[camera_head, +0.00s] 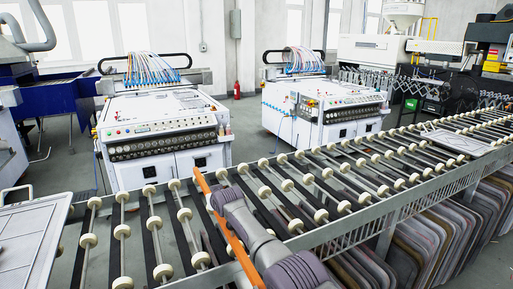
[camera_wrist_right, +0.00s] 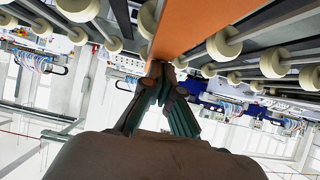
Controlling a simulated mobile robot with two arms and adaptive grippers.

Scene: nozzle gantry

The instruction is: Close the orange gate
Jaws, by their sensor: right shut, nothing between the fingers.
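The orange gate (camera_head: 238,250) is a long thin bar lying across the roller conveyor in the head view, running from the middle of the rollers to the bottom edge. My right arm covers part of it. In the right wrist view the gate (camera_wrist_right: 195,28) is a broad orange panel between two rows of rollers. My right gripper (camera_wrist_right: 163,72) is shut and empty, with its fingertips close against the panel's edge; I cannot tell if they touch. Its fingers are hidden in the head view. My left gripper is not in view.
The roller conveyor (camera_head: 185,222) has cream wheels on metal rods and a metal side rail. A framed panel (camera_head: 25,240) lies at the left, another (camera_head: 455,139) on the rollers at the right. White machines (camera_head: 158,130) stand behind. Several flat boards (camera_head: 440,225) are stacked below.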

